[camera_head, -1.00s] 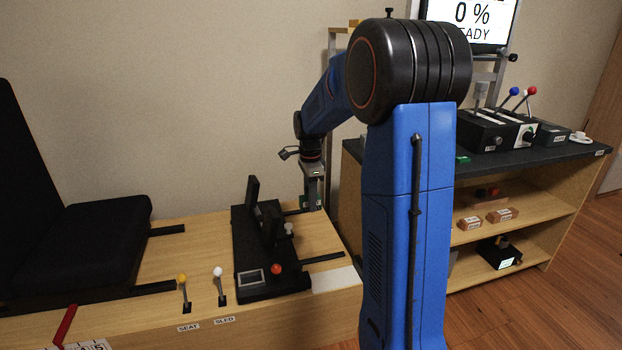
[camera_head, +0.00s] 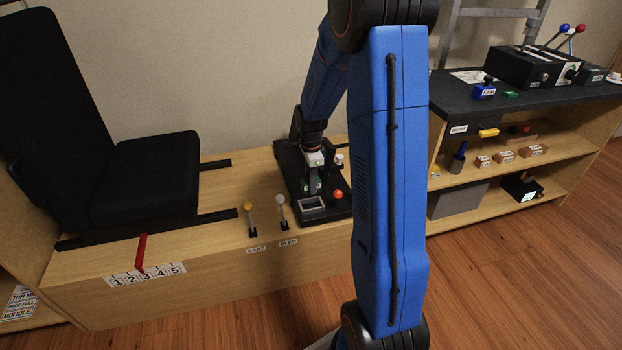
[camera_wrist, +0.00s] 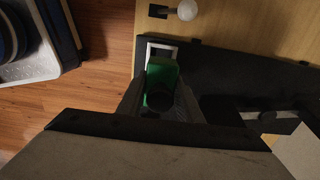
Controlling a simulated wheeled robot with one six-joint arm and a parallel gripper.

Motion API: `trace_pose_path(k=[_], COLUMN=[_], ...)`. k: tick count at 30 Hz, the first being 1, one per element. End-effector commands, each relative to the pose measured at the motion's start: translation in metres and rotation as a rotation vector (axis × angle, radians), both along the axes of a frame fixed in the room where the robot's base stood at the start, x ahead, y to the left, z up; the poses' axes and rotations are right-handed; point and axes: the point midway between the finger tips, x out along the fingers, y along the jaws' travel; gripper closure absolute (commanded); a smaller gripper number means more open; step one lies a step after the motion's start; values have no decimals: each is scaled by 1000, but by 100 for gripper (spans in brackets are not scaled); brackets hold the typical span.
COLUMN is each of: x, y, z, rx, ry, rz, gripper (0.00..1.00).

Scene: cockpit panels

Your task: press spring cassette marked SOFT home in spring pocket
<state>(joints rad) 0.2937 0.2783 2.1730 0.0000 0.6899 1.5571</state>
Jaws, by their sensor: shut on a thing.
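My gripper (camera_wrist: 160,100) is shut on a green spring cassette (camera_wrist: 163,72), seen from above in the wrist view; its marking cannot be read. In the head view the cassette (camera_head: 317,184) shows as a small green patch between the fingers of my gripper (camera_head: 315,182), low over the black base unit (camera_head: 290,180). The spring pocket, a pale-framed rectangular recess (camera_head: 313,204), lies at the unit's near end. In the wrist view the cassette partly covers the pocket frame (camera_wrist: 151,46). Whether the cassette touches the pocket cannot be told.
A red ball knob (camera_head: 338,195) and a white knob (camera_head: 339,159) stand close to my gripper. The yellow SEAT lever (camera_head: 248,207) and white SLED lever (camera_head: 281,200) stand left of the unit. The black seat (camera_head: 150,170) is further left; shelves (camera_head: 510,150) are at right.

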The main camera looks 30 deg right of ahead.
Motion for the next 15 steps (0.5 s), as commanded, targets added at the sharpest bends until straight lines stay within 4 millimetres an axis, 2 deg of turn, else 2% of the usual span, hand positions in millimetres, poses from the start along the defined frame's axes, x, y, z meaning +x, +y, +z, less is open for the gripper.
trace_pose_path(k=[8,15], x=[0,0], y=[0,0], z=[-1,-16], rx=[0,1], ry=[0,2], rz=[0,0], gripper=[92,92])
